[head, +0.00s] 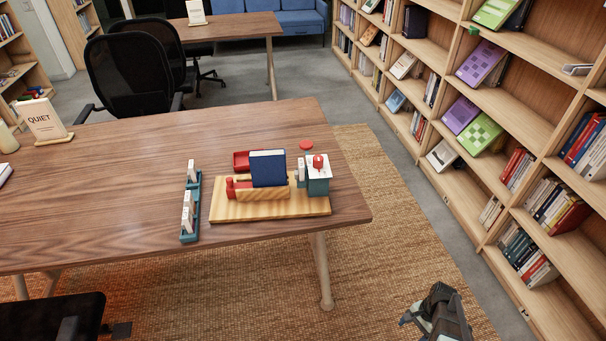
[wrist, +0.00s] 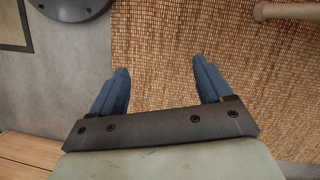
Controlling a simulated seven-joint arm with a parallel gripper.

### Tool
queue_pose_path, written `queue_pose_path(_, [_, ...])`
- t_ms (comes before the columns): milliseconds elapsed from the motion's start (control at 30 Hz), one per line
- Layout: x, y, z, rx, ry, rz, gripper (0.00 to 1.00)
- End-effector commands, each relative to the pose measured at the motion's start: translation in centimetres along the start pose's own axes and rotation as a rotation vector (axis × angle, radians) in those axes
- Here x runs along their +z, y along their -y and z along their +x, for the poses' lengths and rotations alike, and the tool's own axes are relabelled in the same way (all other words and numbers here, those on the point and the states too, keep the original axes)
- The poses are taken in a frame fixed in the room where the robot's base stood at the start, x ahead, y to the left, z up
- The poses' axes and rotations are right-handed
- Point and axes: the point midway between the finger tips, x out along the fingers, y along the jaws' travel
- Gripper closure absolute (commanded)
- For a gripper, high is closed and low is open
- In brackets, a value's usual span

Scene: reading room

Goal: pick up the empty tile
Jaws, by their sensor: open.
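Several small white tiles stand in a narrow teal rack (head: 197,205) on the wooden table, left of a light wooden board. One tile (head: 192,170) is at the rack's far end, and others (head: 187,215) are nearer its front, with a gap between. Another white upright piece (head: 301,170) stands on the board beside a teal box. The faces are too small to tell which tile is empty. My gripper (head: 437,312) is low at the right, off the table and well away from the tiles. In the wrist view its blue fingers (wrist: 161,64) are apart with nothing between them.
The board (head: 270,211) holds a blue block (head: 268,168), red pieces and the teal box (head: 318,187) with a red knob. A red disc (head: 306,145) lies behind. A QUIET sign (head: 45,120) stands at left. Bookshelves (head: 480,120) line the right; a woven rug (head: 390,220) lies below.

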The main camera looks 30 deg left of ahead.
Motion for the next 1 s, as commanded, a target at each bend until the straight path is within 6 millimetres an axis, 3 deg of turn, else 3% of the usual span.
queue_pose_path(33, [-1.3,2.4,-1.1,-0.023,-0.017,0.027,0.21])
queue_pose_path(200, [-3.8,9.1,-5.4,-0.103,-0.054,0.137,0.21])
queue_pose_path(500, [-6.0,21.4,-14.7,-0.26,-0.077,0.32,0.21])
queue_pose_path(767, [-5.2,31.9,-24.1,-0.394,-0.051,0.461,0.21])
queue_pose_path(1000, [-1.1,40.6,-33.1,-0.47,-0.009,0.544,0.21])
